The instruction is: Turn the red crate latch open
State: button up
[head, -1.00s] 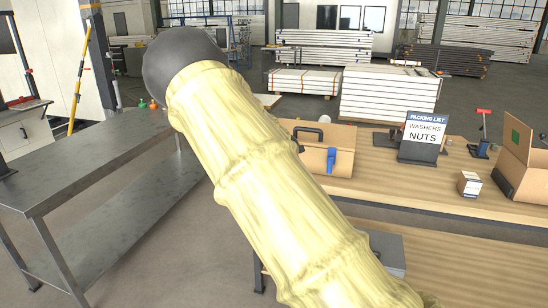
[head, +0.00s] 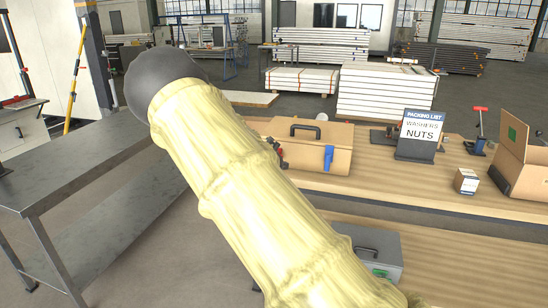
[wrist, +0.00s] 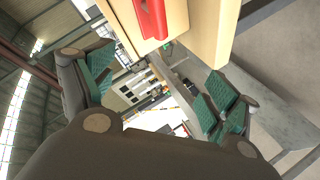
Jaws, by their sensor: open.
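The tan crate (head: 310,158) stands on the wooden bench with a black handle on top and a blue latch (head: 328,158) on its front. A small red and black part shows at its left edge, half hidden by my arm; I cannot tell its exact shape. In the wrist view, the red latch (wrist: 152,18) lies on a tan crate face (wrist: 133,28) at the top. My gripper (wrist: 160,88) is open and empty, its green-padded fingers spread wide. The latch is above the gap between the fingers, apart from both. The head view hides my gripper behind the arm.
A packing list sign (head: 417,133) reading washers and nuts stands right of the crate. A small box (head: 466,181) and an open carton (head: 520,165) are farther right. A grey case (head: 372,252) sits lower. A metal table (head: 75,160) stands left.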

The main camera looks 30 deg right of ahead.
notch_tip(320, 180, down, 5)
jog(key=s+m+g+h, duration=0.1)
jog(key=s+m+h, duration=0.2)
jog(key=m+h, duration=0.9)
jog(key=w+d+m+y, duration=0.1)
jog(key=w+d, duration=0.1)
jog(key=w+d+m+y+p, duration=0.1)
jog(key=w+d, duration=0.1)
jog(key=d, duration=0.1)
jog(key=w+d+m+y, duration=0.2)
jog(key=w+d, duration=0.1)
jog(key=shift+w+r, duration=0.1)
jog(key=c, duration=1.1)
